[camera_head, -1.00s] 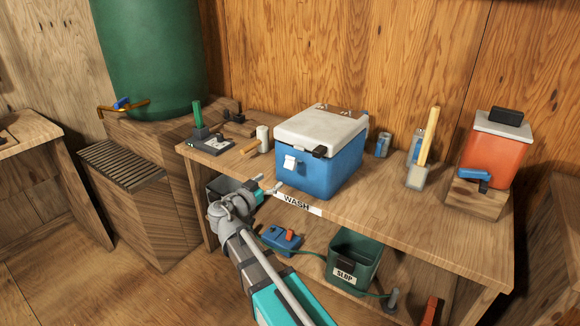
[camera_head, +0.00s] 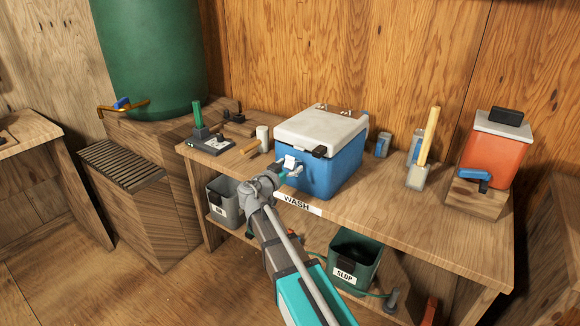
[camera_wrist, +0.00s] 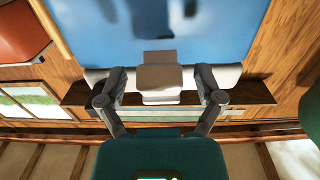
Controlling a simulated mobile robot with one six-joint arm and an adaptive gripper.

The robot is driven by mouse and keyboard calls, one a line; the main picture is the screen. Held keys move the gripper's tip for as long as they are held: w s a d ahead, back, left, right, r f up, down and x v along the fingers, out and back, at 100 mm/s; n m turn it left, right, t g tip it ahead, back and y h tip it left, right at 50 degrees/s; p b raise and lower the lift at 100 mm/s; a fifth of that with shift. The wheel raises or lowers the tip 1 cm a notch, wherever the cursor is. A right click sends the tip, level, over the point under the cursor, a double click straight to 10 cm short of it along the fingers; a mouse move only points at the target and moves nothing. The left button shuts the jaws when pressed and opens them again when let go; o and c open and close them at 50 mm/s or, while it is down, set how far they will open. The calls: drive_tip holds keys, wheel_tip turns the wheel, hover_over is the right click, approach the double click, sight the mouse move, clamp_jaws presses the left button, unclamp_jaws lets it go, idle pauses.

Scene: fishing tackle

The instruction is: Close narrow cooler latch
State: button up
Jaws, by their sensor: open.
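The cooler has a blue body (camera_head: 335,176) and a white lid (camera_head: 318,128), which lies down on the body; it stands on the wash bench. A small pale latch (camera_head: 290,161) is on its left-hand face, and a black latch (camera_head: 319,152) is near the front corner of the lid. My gripper (camera_head: 290,173) is at the pale latch, just in front of that face. In the wrist view my gripper (camera_wrist: 160,82) is open, one finger on each side of the pale latch (camera_wrist: 162,78). I cannot tell whether the fingers touch it.
A green-handled tool (camera_head: 199,125) and a white cylinder (camera_head: 262,137) stand left of the cooler. A wooden-handled brush (camera_head: 428,137) and an orange dispenser (camera_head: 486,155) stand right. A slop bin (camera_head: 353,262) is below the bench (camera_head: 400,214). The bench in front of the dispenser is clear.

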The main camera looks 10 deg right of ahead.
drive_tip(key=shift+c, duration=0.3)
drive_tip(key=c, duration=1.1)
